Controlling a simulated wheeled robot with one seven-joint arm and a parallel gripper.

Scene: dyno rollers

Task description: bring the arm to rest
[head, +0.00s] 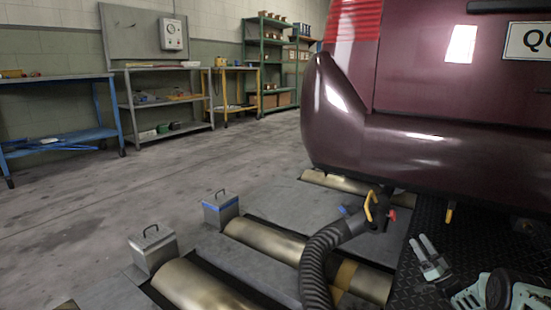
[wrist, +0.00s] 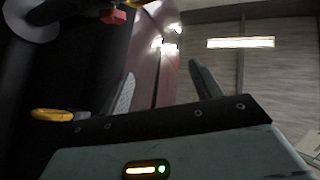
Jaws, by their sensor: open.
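My gripper (head: 433,258) is at the lower right of the head view, above the black checkered plate. Its fingers also show in the wrist view (wrist: 163,90), spread apart with nothing between them. Part of my arm shows at the lower right corner. A ribbed black hose (head: 316,262) with a dark nozzle and a yellow handle (head: 369,206) rises to the left of my gripper, under the rear of the car, and stands apart from it. Whether the nozzle is fitted to the car's exhaust is hard to tell.
The maroon car's rear bumper (head: 400,150) overhangs close beyond my gripper. Metal rollers (head: 265,242) lie in the floor to the left, with grey boxes (head: 152,250) at their ends. A blue workbench (head: 60,142) and shelves stand far back. The concrete floor between is clear.

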